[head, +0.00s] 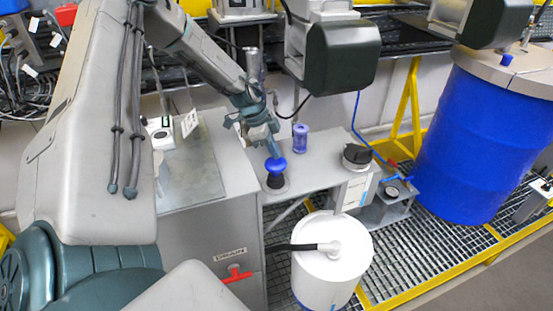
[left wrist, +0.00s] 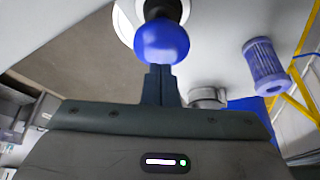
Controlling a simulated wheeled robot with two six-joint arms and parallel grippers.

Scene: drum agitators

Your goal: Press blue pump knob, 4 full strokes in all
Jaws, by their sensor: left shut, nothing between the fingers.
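The blue pump knob (head: 276,165) sits on a dark stem (head: 276,181) on the grey bench. My left gripper (head: 275,152) is shut and empty, with its fingertips right at the top of the knob. In the left wrist view the knob (left wrist: 162,42) is large at the top centre, and the shut fingers (left wrist: 160,72) point at it from below in the picture. I cannot tell whether the fingertips touch the knob. My right gripper is not clearly in view.
A clear blue cylinder (head: 300,137) stands behind the knob on the bench (head: 322,172). A black-capped unit (head: 356,157) is to the right. A white drum (head: 331,262) with a black hose stands in front. A large blue drum (head: 470,140) is at the right.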

